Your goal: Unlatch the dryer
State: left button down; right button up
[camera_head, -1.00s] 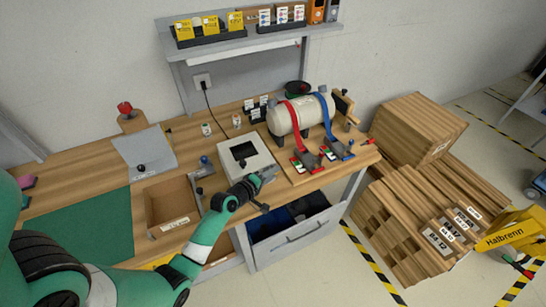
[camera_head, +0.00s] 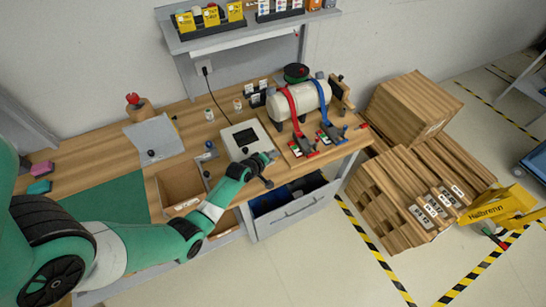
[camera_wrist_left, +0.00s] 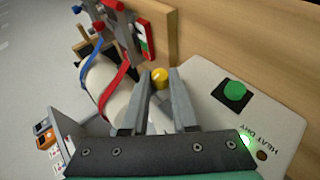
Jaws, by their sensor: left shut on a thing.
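The dryer (camera_head: 231,132) is a white box with a dark patch on its top, standing on the wooden bench. In the left wrist view its pale panel (camera_wrist_left: 262,112) carries a green round button (camera_wrist_left: 235,91), a lit green lamp and dark lettering. My left gripper (camera_head: 268,157) is at the dryer's front right corner. In the left wrist view its two grey fingers (camera_wrist_left: 161,82) are closed around a yellow knob (camera_wrist_left: 160,74) beside the panel. The fingers hide part of the knob and its mount. My right gripper is not in view.
A cream tank (camera_head: 309,97) with red and blue straps and clamps stands right of the dryer. An open wooden tray (camera_head: 180,188) is to its left. A grey drawer (camera_head: 297,219) is open below the bench.

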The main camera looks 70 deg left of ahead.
pick_arm(q)
jog(key=c, duration=0.7)
grip_release()
jog(key=p+v, duration=0.3)
jog(key=v, duration=0.8)
jog(key=shift+s+d+r+p, duration=0.15)
jog(key=shift+s+r+p, duration=0.05)
jog(key=shift+p, duration=0.15)
